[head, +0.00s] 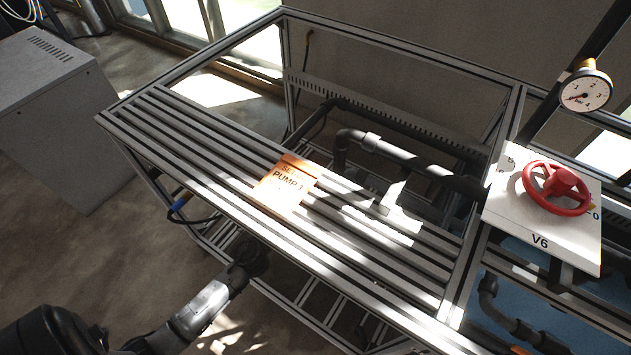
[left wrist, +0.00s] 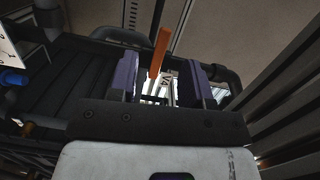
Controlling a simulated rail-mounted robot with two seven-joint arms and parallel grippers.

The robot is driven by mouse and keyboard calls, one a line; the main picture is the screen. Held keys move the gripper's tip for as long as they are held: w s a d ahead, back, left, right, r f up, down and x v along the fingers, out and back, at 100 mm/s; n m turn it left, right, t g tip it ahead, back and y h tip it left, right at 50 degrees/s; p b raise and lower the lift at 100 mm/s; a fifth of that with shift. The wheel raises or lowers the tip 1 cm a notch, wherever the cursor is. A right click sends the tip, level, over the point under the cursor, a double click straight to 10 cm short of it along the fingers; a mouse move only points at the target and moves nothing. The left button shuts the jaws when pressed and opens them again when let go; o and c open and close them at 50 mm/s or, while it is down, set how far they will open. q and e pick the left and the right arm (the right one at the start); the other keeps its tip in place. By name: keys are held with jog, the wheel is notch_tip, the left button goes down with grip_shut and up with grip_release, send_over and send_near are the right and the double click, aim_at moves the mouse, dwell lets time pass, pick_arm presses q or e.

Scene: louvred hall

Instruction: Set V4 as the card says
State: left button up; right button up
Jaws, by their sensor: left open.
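An orange card (head: 285,182) lies on the slatted bench top in the head view. Its print reads "SET" and "PUMP 1"; any smaller print is not legible. My left gripper (left wrist: 160,82) is open, with a purple-grey pad on each side. An orange bar or lever (left wrist: 160,52) shows between the pads, apart from both in the picture; its depth is unclear. Behind it is a pale plate (left wrist: 167,86) with dark marks, perhaps a V4 label. In the head view my left arm reaches the bench's near edge, and its gripper is largely hidden there. My right gripper is not in view.
A red handwheel (head: 557,187) stands on a white plate marked V6 (head: 540,241) at right. A round gauge (head: 585,92) is above it. Dark pipes (head: 400,155) run behind the slatted bench (head: 200,128). A grey cabinet (head: 50,105) stands at left, with open floor between.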

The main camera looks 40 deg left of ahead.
pick_arm(q)
jog(key=w+d+m+h, duration=0.1)
jog(key=w+m+h, duration=0.1)
jog(key=w, duration=0.6)
jog(key=shift+w+d+r+t, duration=0.15)
jog(key=shift+w+r+t, duration=0.2)
jog(key=shift+r+t, duration=0.05)
jog(key=shift+f, duration=0.1)
jog(key=shift+w, duration=0.8)
jog(key=shift+s, duration=0.1)
jog(key=shift+c, duration=0.4)
grip_shut()
dwell(0.4)
